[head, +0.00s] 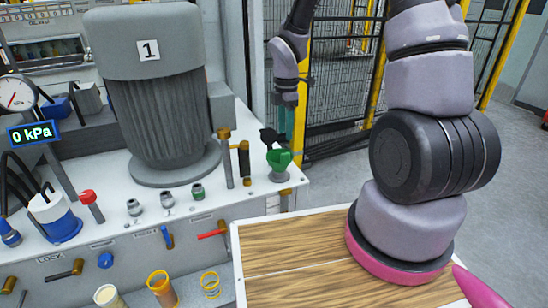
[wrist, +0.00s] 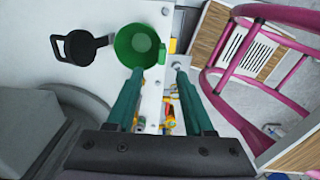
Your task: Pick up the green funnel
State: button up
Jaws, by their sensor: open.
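The green funnel (head: 278,158) stands upright at the right end of the white bench top, on a small grey fitting. In the wrist view the funnel (wrist: 136,47) shows its round open mouth, just beyond the left fingertip and mostly left of the gap between the fingers. My gripper (head: 285,133) has teal fingers and hangs right above the funnel in the head view. In the wrist view my gripper (wrist: 160,73) is open, with nothing between its fingers. Whether the left finger touches the funnel's rim, I cannot tell.
A black round lid with a handle (wrist: 80,46) is close left of the funnel. A brass-and-black post (head: 244,163) and the big grey motor (head: 158,110) stand left of it. A wooden-topped surface (head: 295,255) is in front; pink rails (wrist: 212,80) lie right.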

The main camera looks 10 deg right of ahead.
aim_at(286, 154)
notch_tip(286, 154, down, 10)
jog(key=shift+s+d+r, duration=0.1)
jog(key=shift+s+r, duration=0.05)
dwell(0.3)
grip_shut()
dwell(1.4)
